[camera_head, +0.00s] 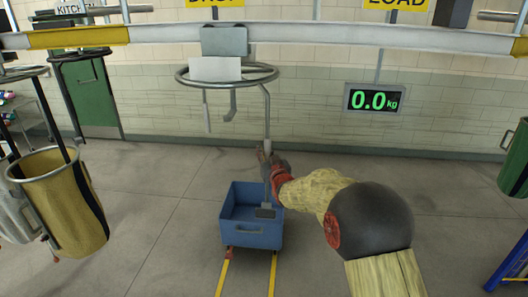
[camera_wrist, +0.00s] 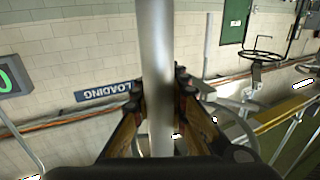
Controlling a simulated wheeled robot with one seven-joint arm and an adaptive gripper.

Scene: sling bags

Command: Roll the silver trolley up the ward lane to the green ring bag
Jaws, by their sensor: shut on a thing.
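The silver trolley (camera_head: 224,41) hangs from the overhead rail left of centre in the head view, with an empty metal ring and a pale blank plate below it. A thin silver pole (camera_head: 267,115) drops from the ring's right side. My gripper (camera_head: 268,160) is shut around this pole low down. In the wrist view the pole (camera_wrist: 157,70) runs upright between the fingers of my gripper (camera_wrist: 159,105). A green bag (camera_head: 516,160) hangs at the right edge of the head view, partly cut off; its ring is barely visible.
A blue bin (camera_head: 250,228) on yellow floor lines (camera_head: 223,278) stands just below the pole. A yellow bag (camera_head: 62,203) and a paler bag (camera_head: 17,215) hang at left. A scale display (camera_head: 374,99) reads 0.0 kg. The floor between bin and green bag is mostly clear beyond my arm.

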